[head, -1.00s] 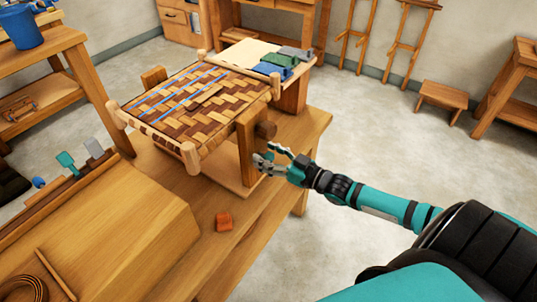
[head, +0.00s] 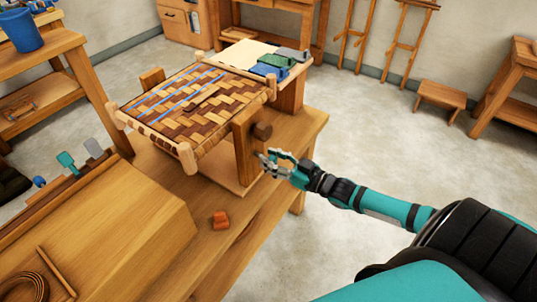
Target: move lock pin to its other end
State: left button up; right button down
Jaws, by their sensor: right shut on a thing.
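The seat frame (head: 247,155) stands on the bench with a woven bark seat (head: 195,100) on it. A dark wooden knob (head: 262,131) sticks out of the right side of its front post. My right gripper (head: 264,160) is just below and right of this knob, apart from it, beside the post. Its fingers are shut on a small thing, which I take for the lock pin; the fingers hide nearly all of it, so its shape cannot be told. My left gripper is not in view.
A sloped wooden board (head: 110,235) fills the front left. Blue, green and grey pieces (head: 275,62) lie behind the seat.

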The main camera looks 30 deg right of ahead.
jog(key=c, duration=0.9)
grip_release()
jog(key=shift+s+d, duration=0.1)
jog(key=shift+s, duration=0.05)
jog(key=v, duration=1.2)
jog(key=shift+f, duration=0.1)
